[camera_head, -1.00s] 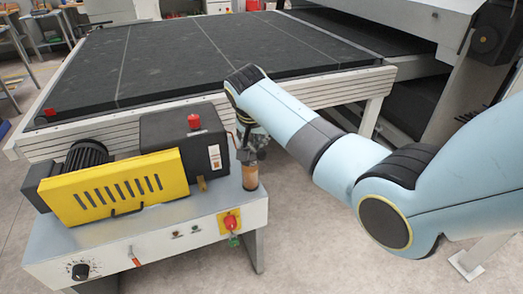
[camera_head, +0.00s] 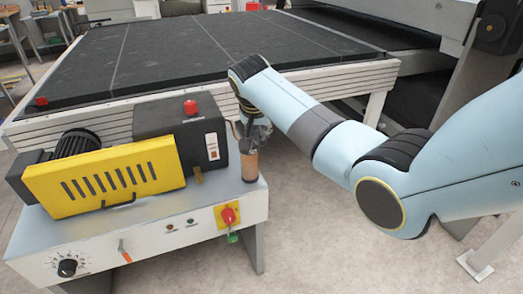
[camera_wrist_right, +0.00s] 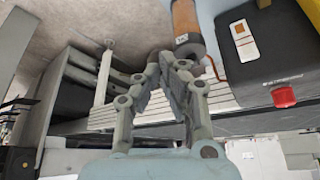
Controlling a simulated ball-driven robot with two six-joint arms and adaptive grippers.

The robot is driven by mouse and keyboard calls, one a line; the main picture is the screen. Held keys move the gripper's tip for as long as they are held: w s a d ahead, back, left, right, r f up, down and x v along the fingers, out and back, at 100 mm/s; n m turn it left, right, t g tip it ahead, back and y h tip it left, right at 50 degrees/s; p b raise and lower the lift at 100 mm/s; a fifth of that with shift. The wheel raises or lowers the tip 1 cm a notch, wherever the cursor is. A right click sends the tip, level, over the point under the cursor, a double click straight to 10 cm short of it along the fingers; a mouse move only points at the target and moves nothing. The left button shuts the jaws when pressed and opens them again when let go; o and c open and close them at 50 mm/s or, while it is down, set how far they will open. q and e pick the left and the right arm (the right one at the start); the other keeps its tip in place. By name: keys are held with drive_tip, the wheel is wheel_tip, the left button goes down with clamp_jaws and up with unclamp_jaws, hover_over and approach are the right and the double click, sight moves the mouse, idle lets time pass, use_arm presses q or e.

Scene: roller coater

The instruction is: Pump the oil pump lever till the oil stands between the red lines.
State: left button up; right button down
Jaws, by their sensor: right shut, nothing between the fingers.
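The oil pump shows in the head view as a small upright cylinder (camera_head: 250,166) with amber-brown contents, at the right end of the machine's top. It shows larger in the right wrist view (camera_wrist_right: 185,18), with a dark cap and a small pale label. The red lines and the exact oil level are too small to read. I cannot clearly make out the pump lever; the gripper covers the area above the cylinder. My right gripper (camera_head: 254,134) is just above and behind the cylinder. In the wrist view its fingers (camera_wrist_right: 172,56) are shut and empty, close to the cap. My left gripper is not in view.
A black box (camera_head: 180,130) with a red button and a yellow slotted guard (camera_head: 105,182) stand left of the cylinder. A red knob (camera_head: 228,215) and a dial (camera_head: 67,267) are on the front panel. A large black-topped table (camera_head: 180,60) lies behind.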

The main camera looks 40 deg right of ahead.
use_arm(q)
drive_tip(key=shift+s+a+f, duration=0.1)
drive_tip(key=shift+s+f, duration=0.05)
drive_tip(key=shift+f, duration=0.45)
use_arm(e)
drive_tip(key=shift+f, duration=0.25)
drive_tip(key=shift+d, duration=0.1)
